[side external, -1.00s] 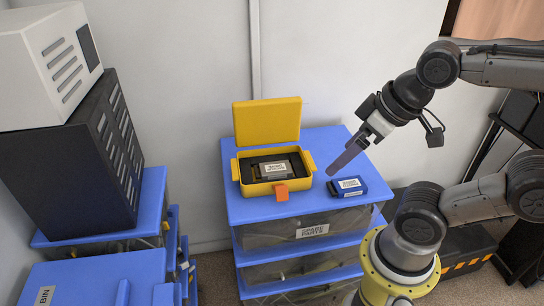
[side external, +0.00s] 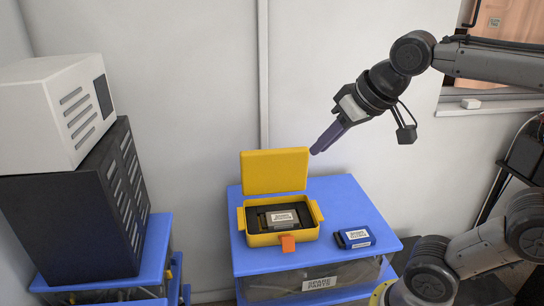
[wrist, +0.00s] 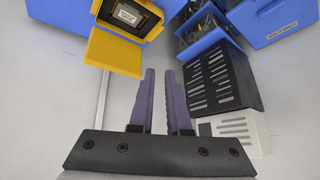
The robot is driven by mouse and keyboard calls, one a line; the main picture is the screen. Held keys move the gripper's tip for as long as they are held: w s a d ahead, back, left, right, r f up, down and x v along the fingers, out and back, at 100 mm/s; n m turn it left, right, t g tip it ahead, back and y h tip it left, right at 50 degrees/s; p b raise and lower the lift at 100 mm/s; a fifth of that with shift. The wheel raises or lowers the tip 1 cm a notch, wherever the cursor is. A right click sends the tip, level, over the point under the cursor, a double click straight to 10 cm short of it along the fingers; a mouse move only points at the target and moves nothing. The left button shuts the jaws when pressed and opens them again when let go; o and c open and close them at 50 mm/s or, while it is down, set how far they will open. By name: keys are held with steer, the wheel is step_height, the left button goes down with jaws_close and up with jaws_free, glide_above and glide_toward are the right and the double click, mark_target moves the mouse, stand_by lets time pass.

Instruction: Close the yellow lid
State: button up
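The yellow lid (side external: 274,171) stands upright, open, at the back of the yellow box (side external: 257,239) on the blue-topped drawer unit. The box holds a dark insert with a labelled grey part (side external: 281,218), and has an orange latch (side external: 288,244) in front. My gripper (side external: 315,151) points down and left, its tips beside the lid's upper right corner; I cannot tell whether they touch. In the wrist view the lid (wrist: 114,52) and box (wrist: 101,17) are at the upper left. My gripper's purple fingers (wrist: 160,72) are apart with nothing between them.
A blue labelled box (side external: 353,239) lies right of the yellow box on the blue top (side external: 345,192). A dark tower (side external: 62,215) with a white unit (side external: 45,115) on it stands at the left. A wall (side external: 200,110) rises behind. The space above the open box is clear.

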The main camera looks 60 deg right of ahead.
steer(key=w+d+r+m, duration=0.1)
steer(key=w, duration=0.3)
steer(key=w+d+r, duration=0.2)
steer(key=w, duration=0.2)
steer(key=w+d+r+m+h, duration=0.1)
steer(key=w+d, duration=0.1)
steer(key=w, duration=0.2)
steer(key=shift+w+d+r+m, duration=0.1)
steer(key=shift+r+m, duration=0.1)
steer(key=shift+m, duration=0.1)
jaws_close()
steer(key=m+g+h, duration=0.2)
steer(key=m+g, duration=0.1)
glide_above(271, 150)
steer(key=w, duration=0.3)
step_height(271, 150, down, 10)
steer(key=r, duration=0.1)
steer(key=shift+m+g, duration=0.4)
steer(key=shift+d+f, duration=0.7)
steer(key=shift+f, duration=2.1)
steer(key=shift+d+f, duration=0.7)
steer(key=shift+f, duration=2.1)
steer(key=shift+d+f, duration=0.7)
steer(key=shift+f, duration=2.1)
steer(key=shift+s+a, duration=0.1)
